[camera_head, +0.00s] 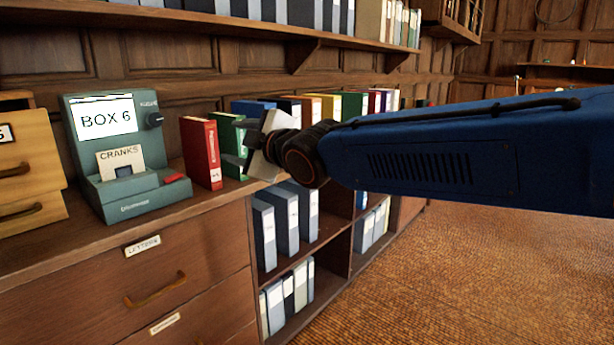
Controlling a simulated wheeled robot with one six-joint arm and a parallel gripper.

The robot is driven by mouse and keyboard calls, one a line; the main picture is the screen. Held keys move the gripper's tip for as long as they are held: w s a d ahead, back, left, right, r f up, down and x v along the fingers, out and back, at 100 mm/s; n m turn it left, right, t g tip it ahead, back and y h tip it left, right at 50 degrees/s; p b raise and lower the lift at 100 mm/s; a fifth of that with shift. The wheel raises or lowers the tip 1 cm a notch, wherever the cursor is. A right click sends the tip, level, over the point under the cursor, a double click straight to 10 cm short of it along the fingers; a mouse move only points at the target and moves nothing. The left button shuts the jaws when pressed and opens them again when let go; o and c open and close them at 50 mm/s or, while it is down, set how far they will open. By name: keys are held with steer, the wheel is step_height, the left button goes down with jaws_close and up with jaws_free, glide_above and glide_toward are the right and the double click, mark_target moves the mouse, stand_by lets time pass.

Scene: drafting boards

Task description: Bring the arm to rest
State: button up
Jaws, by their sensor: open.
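My arm, a long blue link with a black cable along it, reaches in from the right edge. It ends at my gripper (236,145), which is near the top of the wooden cabinet (145,214). The gripper's grey fingers point left, in front of a green book (226,132) on the cabinet top. The fingers are apart and I see nothing held between them. I cannot tell whether they touch the book. The wrist hides part of the row of books behind it.
A teal device (122,165) with a "BOX 6" screen stands left of a red book (201,152). Wooden drawers (25,170) are at the far left. Binders (285,220) fill the shelves below. A wall shelf (230,25) runs above. The brown floor (460,285) at right is clear.

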steer(key=s+d+f+m+h, duration=0.25)
steer(key=d+f+m, duration=0.2)
steer(key=d, duration=0.55)
steer(key=s+d+f+m+g+h, duration=0.1)
steer(key=d+f+m+h, duration=0.3)
steer(key=d, duration=0.5)
steer(key=s+d+f+m+h, duration=0.2)
steer(key=d+f, duration=0.4)
steer(key=d, duration=0.4)
steer(key=s+d+f+m+g+h, duration=0.1)
steer(key=s+d+f+m+g, duration=0.2)
steer(key=s, duration=0.8)
steer(key=s+d+f+m+g+h, duration=0.2)
steer(key=s+d+f+m, duration=0.5)
steer(key=s+d+f, duration=0.4)
step_height(320, 180, down, 3)
steer(key=shift+s+d+f+g, duration=0.1)
steer(key=shift+s+d+g, duration=0.05)
steer(key=shift+d+g, duration=0.5)
